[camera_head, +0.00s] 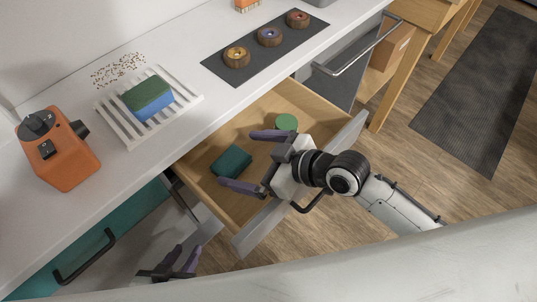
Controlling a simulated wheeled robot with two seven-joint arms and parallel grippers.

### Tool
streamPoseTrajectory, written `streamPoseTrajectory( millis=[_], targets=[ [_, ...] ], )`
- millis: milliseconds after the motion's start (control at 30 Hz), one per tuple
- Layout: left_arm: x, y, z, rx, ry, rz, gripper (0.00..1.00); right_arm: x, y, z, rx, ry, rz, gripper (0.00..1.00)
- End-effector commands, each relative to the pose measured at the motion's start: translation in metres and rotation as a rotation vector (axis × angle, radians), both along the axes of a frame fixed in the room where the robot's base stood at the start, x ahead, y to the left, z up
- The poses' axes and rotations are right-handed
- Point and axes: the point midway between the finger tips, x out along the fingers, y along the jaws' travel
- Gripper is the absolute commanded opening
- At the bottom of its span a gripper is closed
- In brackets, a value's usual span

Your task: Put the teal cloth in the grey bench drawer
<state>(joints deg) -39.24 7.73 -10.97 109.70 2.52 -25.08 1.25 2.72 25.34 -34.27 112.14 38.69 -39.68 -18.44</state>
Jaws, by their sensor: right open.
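The teal cloth (231,162), a dark folded block, lies inside the pulled-out grey bench drawer (345,140), which has a light wooden interior and a pale grey front. My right gripper (237,158) reaches over the drawer front with its purple fingers spread wide. Its fingertips are to either side of the cloth in the picture, and nothing is gripped. Whether a finger touches the cloth cannot be told. My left gripper (187,249) is low at the bottom of the view, left of the drawer, with a gap between its fingers and nothing in it.
A green round object (287,122) lies in the drawer's far part. On the white bench top (190,60) are an orange device (68,165), a slatted rack (178,113) with a green-and-blue sponge (148,98), and a dark mat (275,62) with three round pieces. Wooden floor lies right.

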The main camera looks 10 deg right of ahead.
Motion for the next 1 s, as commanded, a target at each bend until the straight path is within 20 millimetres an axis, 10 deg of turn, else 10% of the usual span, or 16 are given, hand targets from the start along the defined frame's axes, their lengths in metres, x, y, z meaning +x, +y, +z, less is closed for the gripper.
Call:
streamPoseTrajectory(
  millis=[533,867,1000],
  targets=[
    [-0.001,0.001,0.001,0.001,0.003,0.003,0.31,-0.045,-0.058,0.046,0.008,-0.005,-0.003,0.98],
    [-0.002,0.001,0.000,0.002,0.005,0.002,0.31,-0.044,-0.059,0.047,0.008,-0.009,-0.005,0.98],
    [-0.002,0.001,-0.003,0.002,0.007,0.002,0.31,-0.013,-0.084,0.051,-0.052,-0.090,-0.058,0.98]
  ],
)
